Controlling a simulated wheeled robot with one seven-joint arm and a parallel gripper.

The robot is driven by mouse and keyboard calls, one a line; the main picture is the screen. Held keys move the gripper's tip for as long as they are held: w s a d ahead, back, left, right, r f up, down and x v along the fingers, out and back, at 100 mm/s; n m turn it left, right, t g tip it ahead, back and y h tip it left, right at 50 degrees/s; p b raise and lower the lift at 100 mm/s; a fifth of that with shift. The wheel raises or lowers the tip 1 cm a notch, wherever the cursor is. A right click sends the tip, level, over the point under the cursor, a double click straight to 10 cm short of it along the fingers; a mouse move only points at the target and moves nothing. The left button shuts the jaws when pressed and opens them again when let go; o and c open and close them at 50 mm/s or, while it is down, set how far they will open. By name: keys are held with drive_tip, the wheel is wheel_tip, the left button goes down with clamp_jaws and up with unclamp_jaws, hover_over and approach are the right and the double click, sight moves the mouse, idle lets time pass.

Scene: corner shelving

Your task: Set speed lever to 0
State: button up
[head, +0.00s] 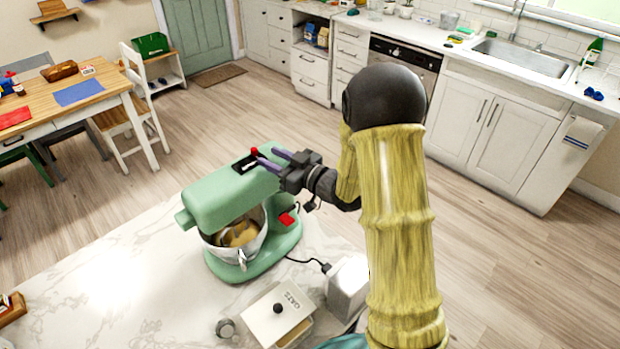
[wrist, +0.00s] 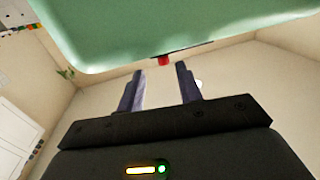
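The green stand mixer (head: 225,205) stands on the marble counter. Its speed lever (head: 254,152) has a red knob and sits at a black slotted plate (head: 245,164) on the mixer head. In the wrist view, the red knob (wrist: 163,60) shows at the lower edge of the green mixer head (wrist: 170,30). My gripper (head: 266,156) is beside the lever, with its purple fingers pointing at it. In the wrist view, my gripper's fingers (wrist: 160,74) are apart, and the knob appears between and just beyond their tips. I cannot tell whether they touch it. The lever's setting is not readable.
A metal bowl (head: 235,245) with yellowish contents sits under the mixer head. A red switch (head: 287,218) is on the mixer's side. A box labelled OATS (head: 279,316) and a white block-like object (head: 347,287) stand nearby. The left counter (head: 110,275) is mostly clear.

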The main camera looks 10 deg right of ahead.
drive_tip(key=b+v, duration=0.2)
drive_tip(key=v, duration=0.9)
drive_tip(key=shift+d, duration=0.15)
drive_tip(key=s+d+f+m+g+h, duration=0.1)
drive_tip(key=d+f+m+g+h, duration=0.35)
drive_tip(key=h, duration=0.65)
drive_tip(key=s+f+m+g+h, duration=0.1)
drive_tip(key=s+m+g, duration=0.3)
drive_tip(key=s, duration=1.1)
drive_tip(key=shift+s+a+f+m+g+h, duration=0.2)
drive_tip(key=shift+a+f+m+g+h, duration=0.2)
drive_tip(key=shift+f+g, duration=0.45)
idle(1.4)
